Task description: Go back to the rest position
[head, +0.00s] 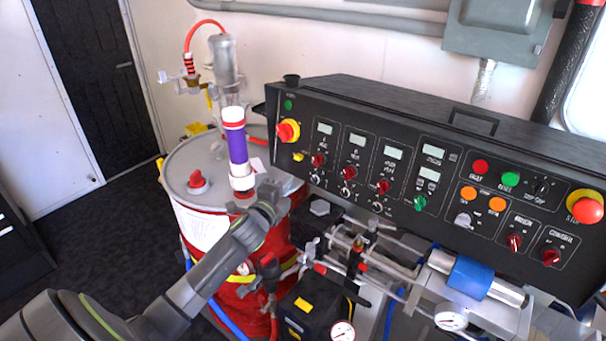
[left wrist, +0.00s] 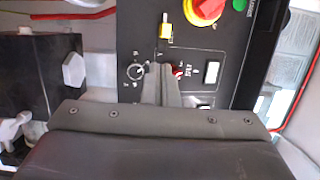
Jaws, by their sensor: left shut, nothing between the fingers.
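My left arm comes in from the lower left of the head view. My left gripper (head: 274,199) is at its end, in front of the red drum and just left of the black control panel (head: 400,100). In the left wrist view my left gripper (left wrist: 162,72) is shut and empty. Its fingertips overlap the panel face near a red knob and a small dial; I cannot tell from this view how far apart they are. My right gripper is not in view.
The red drum (head: 215,272) with a grey lid carries an upright tube with a purple band (head: 238,146). Pipes, gauges (head: 342,331) and a blue-banded cylinder (head: 470,277) sit below the panel. Dark floor (head: 105,235) lies open at the left.

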